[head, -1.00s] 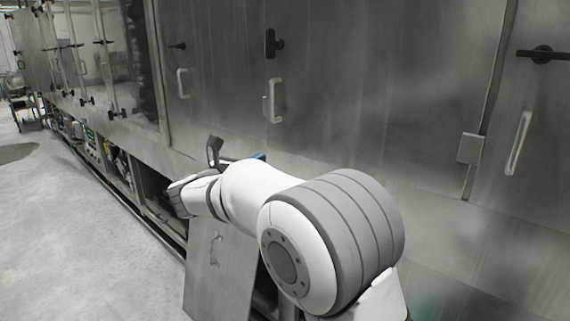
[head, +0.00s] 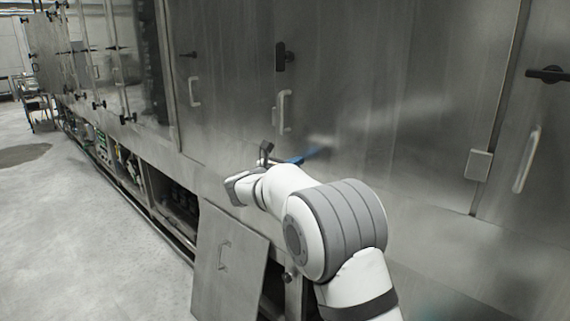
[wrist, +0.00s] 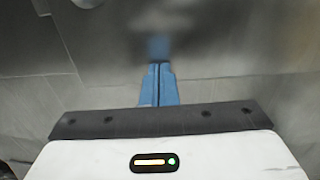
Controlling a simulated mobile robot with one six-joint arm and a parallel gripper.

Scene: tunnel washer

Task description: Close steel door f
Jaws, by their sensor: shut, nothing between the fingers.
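The washer's tall steel doors fill the head view; no letter shows, so I cannot tell which is door f. The steel door (head: 350,90) in front of my arm looks flush with the wall and has a pale handle (head: 284,111) and a black latch (head: 284,57). My gripper (head: 312,152) has its blue fingertips shut and empty, pointing at this door below its handle. In the wrist view the gripper (wrist: 159,72) is close to a steel surface that mirrors its blue tips; I cannot tell whether they touch.
A loose-looking steel panel (head: 228,265) with a handle leans below my arm beside an open lower bay (head: 172,205). Another door (head: 540,120) with a handle is at the right. Clear floor (head: 70,230) lies at the left.

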